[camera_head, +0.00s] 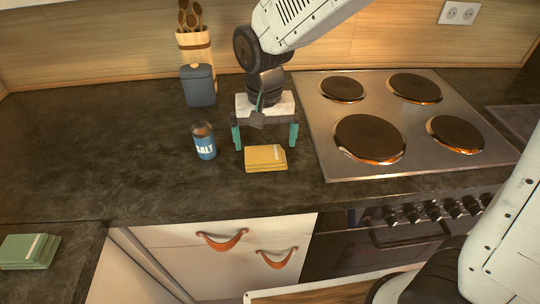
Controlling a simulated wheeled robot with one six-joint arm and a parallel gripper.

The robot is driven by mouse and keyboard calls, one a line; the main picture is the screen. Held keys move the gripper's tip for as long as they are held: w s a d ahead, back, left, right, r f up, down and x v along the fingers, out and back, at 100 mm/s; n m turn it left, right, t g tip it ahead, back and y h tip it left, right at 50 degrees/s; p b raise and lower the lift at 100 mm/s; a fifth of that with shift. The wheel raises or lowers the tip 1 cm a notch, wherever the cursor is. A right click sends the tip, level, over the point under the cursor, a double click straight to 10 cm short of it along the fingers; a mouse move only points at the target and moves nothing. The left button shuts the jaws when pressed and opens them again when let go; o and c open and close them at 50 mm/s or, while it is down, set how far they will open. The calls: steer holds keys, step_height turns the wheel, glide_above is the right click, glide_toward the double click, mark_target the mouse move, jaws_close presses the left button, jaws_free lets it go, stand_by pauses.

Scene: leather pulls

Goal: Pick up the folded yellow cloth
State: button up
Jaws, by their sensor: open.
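The folded yellow cloth (265,159) lies flat on the dark countertop, left of the stove's near left corner. A pale stripe runs along its top. My gripper (266,140) points down just behind and above the cloth. Its two green-tipped fingers are spread wide, with nothing visible between them. The fingers appear apart from the cloth, though the exact height above the counter is hard to tell.
A blue salt shaker (204,141) stands close to the left finger. A dark canister (198,85) and a utensil holder (195,46) stand behind. The stove (390,112) is to the right. A folded green cloth (28,251) lies lower left.

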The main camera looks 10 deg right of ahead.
mark_target(266, 152)
step_height(266, 152, down, 5)
steer(key=shift+w+r, duration=0.1)
steer(key=shift+w, duration=0.05)
steer(key=c, duration=0.8)
steer(key=shift+o, duration=0.2)
steer(key=shift+r, duration=0.55)
steer(key=shift+s+d+r, duration=0.1)
steer(key=shift+s+r, duration=0.2)
steer(key=shift+r, duration=0.35)
steer(key=shift+s+d+r, duration=0.1)
steer(key=shift+s+r, duration=0.2)
steer(key=shift+r, duration=0.3)
steer(key=s+d+r, duration=0.1)
steer(key=s+d, duration=0.3)
steer(key=s, duration=1)
steer(key=shift+r, duration=0.15)
steer(key=shift+s, duration=0.1)
